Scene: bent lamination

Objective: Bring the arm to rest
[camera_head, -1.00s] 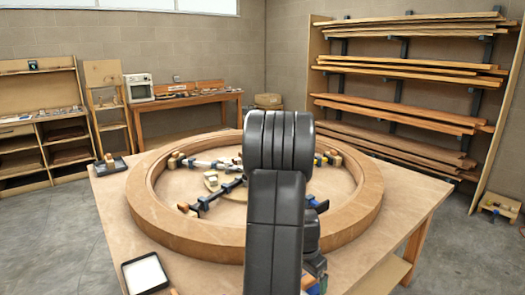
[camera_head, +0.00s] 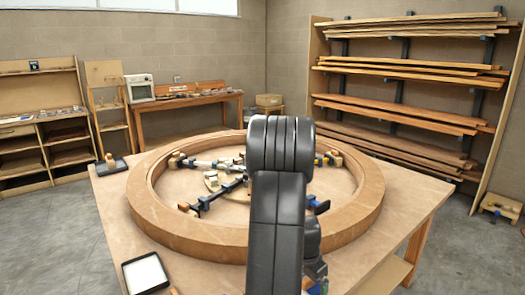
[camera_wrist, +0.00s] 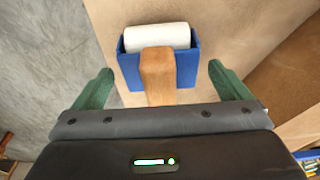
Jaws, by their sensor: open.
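My gripper (camera_wrist: 160,90) shows in the wrist view with two green fingers spread wide apart. It is open. Between and beyond the fingers is a blue holder (camera_wrist: 130,72) with a white roller (camera_wrist: 158,37) and a wooden handle (camera_wrist: 158,75) that points toward my gripper. The fingers do not touch the handle. In the head view my dark arm rises in front of the table, and my gripper cannot be made out there.
A large wooden ring (camera_head: 190,233) lies on the table (camera_head: 105,210), with several clamps (camera_head: 220,196) inside it. A white-filled black tray (camera_head: 145,273) sits at the table's front left. A lumber rack (camera_head: 400,90) stands at the back right.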

